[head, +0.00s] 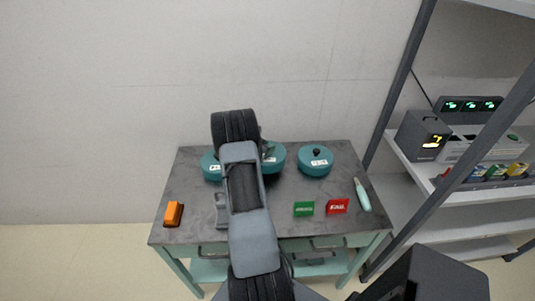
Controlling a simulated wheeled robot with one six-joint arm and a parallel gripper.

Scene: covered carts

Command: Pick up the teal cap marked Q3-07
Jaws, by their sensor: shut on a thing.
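Three teal caps with white labels are at the back of the grey cart top (185,200). The left cap (209,168) is partly behind my arm. The middle cap (276,160) is just right of my arm, and the right cap (315,163) stands clear with a dark knob on top. The label writing is too small to read, so I cannot tell which is Q3-07. My gripper (267,147) is mostly hidden by my arm and wrist, at the top of the middle cap, and is shut on it. I cannot tell whether this cap touches the cart top.
An orange block (173,213) lies at the front left. A green sign (304,208), a red sign (337,206) and a pale teal bottle-like tool (362,195) are at the right. A grey shelf rack (410,165) with devices stands right of the cart. A wall is behind.

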